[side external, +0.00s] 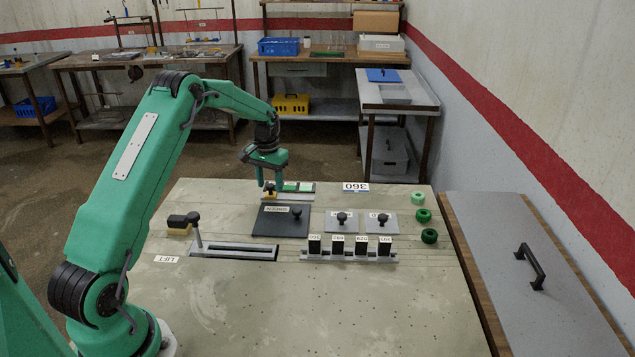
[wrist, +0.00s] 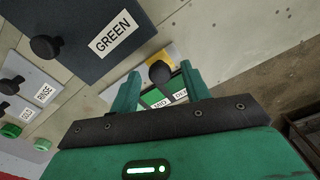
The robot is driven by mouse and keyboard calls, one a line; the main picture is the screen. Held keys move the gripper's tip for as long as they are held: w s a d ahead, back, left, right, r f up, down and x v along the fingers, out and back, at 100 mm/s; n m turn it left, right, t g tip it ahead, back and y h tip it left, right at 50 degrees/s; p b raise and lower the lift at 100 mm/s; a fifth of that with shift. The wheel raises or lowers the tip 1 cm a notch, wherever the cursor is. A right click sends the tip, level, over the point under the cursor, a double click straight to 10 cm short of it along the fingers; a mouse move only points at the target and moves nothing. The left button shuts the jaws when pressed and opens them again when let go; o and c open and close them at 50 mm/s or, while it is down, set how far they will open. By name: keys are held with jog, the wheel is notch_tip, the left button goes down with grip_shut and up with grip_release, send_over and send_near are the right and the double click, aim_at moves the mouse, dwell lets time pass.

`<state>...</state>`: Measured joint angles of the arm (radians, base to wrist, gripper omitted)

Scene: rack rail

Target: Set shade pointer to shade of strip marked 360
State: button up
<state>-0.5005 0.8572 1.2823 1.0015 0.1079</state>
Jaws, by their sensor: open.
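The shade pointer, a yellow slider with a black knob, sits at the left end of the shade rail in the side view (side external: 270,189). In the wrist view its black knob (wrist: 160,72) lies between my open fingers, apparently untouched. The shade rail (side external: 298,187) carries green patches; the wrist view shows labels reading MID (wrist: 160,103) and one partly hidden. My gripper (side external: 269,183) is low over the pointer, and it also fills the lower wrist view (wrist: 165,82). Several dark strips (side external: 338,243) with small number labels stand in a rack; their shades are unclear. A 360 sign (side external: 356,187) lies behind.
A black lid marked GREEN (side external: 270,222) and two grey knobbed lids (side external: 343,222) lie in front of the rail. A lift lever (side external: 197,230) stands at the left in a slotted track. Green rings (side external: 424,215) are at the right. The front of the table is clear.

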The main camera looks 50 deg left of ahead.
grip_shut()
send_over(306, 197)
jog(key=shift+d, duration=0.15)
dwell(0.5)
grip_release()
